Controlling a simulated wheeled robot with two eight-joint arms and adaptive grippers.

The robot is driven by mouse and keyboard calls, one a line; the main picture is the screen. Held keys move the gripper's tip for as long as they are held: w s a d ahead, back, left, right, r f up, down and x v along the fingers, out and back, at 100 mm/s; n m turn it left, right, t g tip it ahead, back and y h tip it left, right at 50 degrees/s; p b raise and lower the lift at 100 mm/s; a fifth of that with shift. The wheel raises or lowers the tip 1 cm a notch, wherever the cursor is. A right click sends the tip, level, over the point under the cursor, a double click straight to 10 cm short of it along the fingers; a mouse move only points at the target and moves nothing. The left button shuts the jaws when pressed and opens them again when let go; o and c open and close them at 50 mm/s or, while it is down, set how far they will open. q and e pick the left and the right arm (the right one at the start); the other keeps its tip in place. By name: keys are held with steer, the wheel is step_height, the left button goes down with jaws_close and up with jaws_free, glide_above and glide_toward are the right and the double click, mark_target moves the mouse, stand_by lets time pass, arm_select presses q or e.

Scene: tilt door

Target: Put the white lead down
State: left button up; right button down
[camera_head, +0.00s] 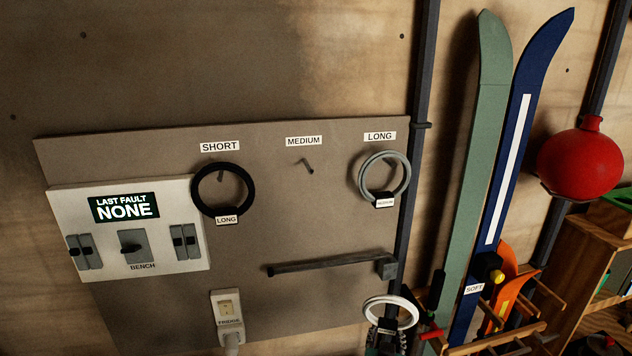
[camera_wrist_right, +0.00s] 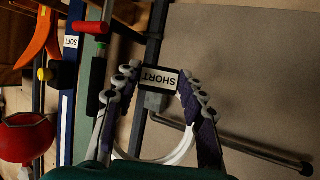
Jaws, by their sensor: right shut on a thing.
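The white lead (camera_head: 391,312) is a coiled white ring at the bottom of the head view, in front of the board's lower right edge. In the right wrist view the white lead (camera_wrist_right: 182,150) shows between my fingers, with a black-edged tag (camera_wrist_right: 158,79) reading SHORT near the fingertips. My right gripper (camera_wrist_right: 163,88) is shut on the lead; in the head view my right gripper (camera_head: 386,336) is partly cut off by the bottom edge. My left gripper is in neither view.
The board (camera_head: 290,220) carries a black lead (camera_head: 194,190) tagged LONG under SHORT, an empty peg (camera_head: 309,167) under MEDIUM, and a grey lead (camera_head: 363,181) under LONG. A dark bar (camera_head: 330,264) juts above my gripper. Skis (camera_head: 470,170) and a rack (camera_head: 500,343) stand right.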

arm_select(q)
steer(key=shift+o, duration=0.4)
arm_select(e)
steer(key=c, duration=2.3)
jaws_free()
steer(key=s+a+f+n+y, duration=0.1)
steer(key=a+n+y, duration=0.3)
steer(key=a, duration=0.2)
steer(key=s+a+f+n+y, duration=0.1)
steer(key=a+f+n+y, duration=0.1)
steer(key=a+y, duration=0.3)
steer(key=shift+s+a+f+n, duration=0.15)
steer(key=shift+a+f+n, duration=0.1)
steer(key=shift+a+n, duration=0.7)
arm_select(q)
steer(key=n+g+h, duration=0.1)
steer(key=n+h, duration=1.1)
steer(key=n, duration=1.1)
glide_toward(365, 314)
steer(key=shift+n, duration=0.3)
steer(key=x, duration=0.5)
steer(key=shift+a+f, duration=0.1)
